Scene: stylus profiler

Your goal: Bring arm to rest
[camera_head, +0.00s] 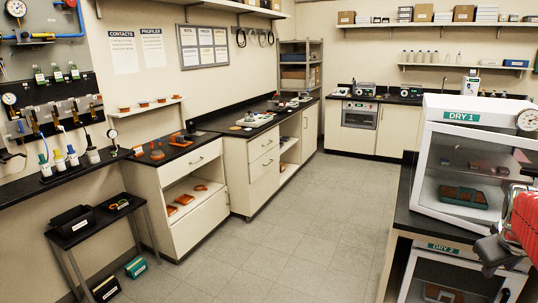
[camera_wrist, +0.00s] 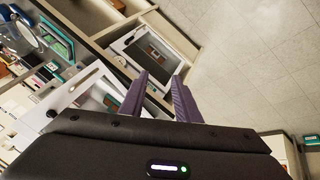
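My gripper (camera_wrist: 160,76) shows in the wrist view with its two dark purple fingers spread apart. Nothing is between the fingers, and floor and furniture show through the gap. In the head view, part of my red arm (camera_head: 524,222) enters at the right edge, in front of the DRY 1 cabinet (camera_head: 466,115). A grey arm part sits at its lower end; I cannot make out the fingers there. The wrist view is steeply tilted, with white cabinets beyond and to the left of the fingers.
The DRY 2 cabinet (camera_head: 450,275) stands low at the right, below the dark counter (camera_head: 402,195). Grey floor (camera_head: 290,230) is clear in the middle. A small black side table (camera_head: 100,222) and drawer units (camera_head: 185,240) line the left wall.

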